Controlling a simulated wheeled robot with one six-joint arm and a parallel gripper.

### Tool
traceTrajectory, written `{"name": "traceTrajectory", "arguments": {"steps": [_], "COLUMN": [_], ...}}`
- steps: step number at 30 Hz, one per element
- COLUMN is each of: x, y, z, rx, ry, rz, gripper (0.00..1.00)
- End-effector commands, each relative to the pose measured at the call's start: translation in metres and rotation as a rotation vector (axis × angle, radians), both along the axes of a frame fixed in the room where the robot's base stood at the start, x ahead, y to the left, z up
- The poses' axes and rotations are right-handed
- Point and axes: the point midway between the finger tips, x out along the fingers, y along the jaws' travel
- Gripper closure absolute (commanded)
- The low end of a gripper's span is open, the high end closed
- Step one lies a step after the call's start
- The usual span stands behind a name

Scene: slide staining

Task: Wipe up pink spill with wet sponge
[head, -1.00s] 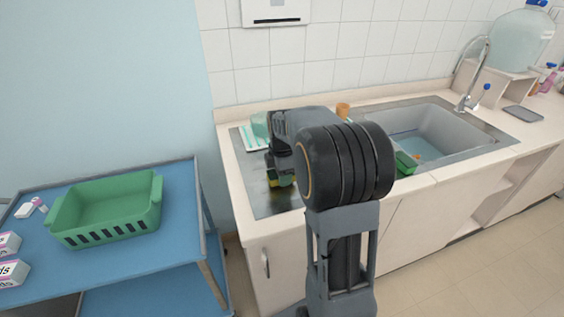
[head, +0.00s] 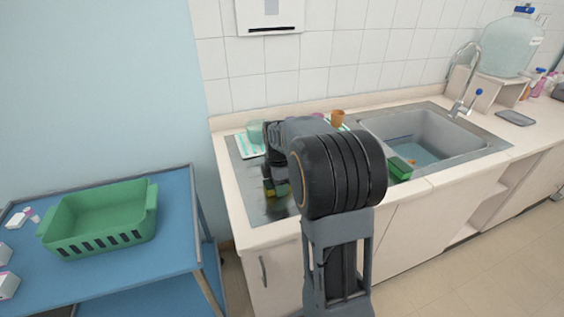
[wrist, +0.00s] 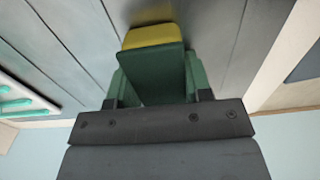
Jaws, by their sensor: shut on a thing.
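My gripper (head: 273,181) is low over the steel drainboard (head: 243,173) left of the sink, partly hidden behind my arm. It is shut on a green and yellow sponge (wrist: 150,62), whose yellow layer faces away from the gripper in the wrist view. The sponge also shows small in the head view (head: 270,190), down at the drainboard; whether it touches the metal I cannot tell. A faint brownish-pink patch (wrist: 149,13) lies on the metal just beyond the sponge. I cannot tell whether it is the spill or a reflection.
A striped cloth or rack (head: 250,145) with a glass lies at the drainboard's back left. A green block (head: 400,168) sits at the sink's front rim (head: 425,178). An orange cup (head: 338,117) stands behind. A green basket (head: 150,198) is on the blue cart at left.

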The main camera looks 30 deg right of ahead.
Motion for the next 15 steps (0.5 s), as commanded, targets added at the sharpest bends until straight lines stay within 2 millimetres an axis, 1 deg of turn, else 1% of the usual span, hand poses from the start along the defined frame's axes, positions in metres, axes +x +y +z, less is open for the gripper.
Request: {"name": "traceTrajectory", "arguments": {"steps": [3, 5, 15], "x": [0.0, 0.0, 0.0], "y": [0.001, 0.001, 0.003], "z": [0.027, 0.03, 0.061], "rx": [-0.002, 0.0, 0.0], "ry": [-0.005, -0.001, -0.001], "rz": [0.001, 0.001, 0.004], "gripper": [0.77, 0.77, 0.77]}}
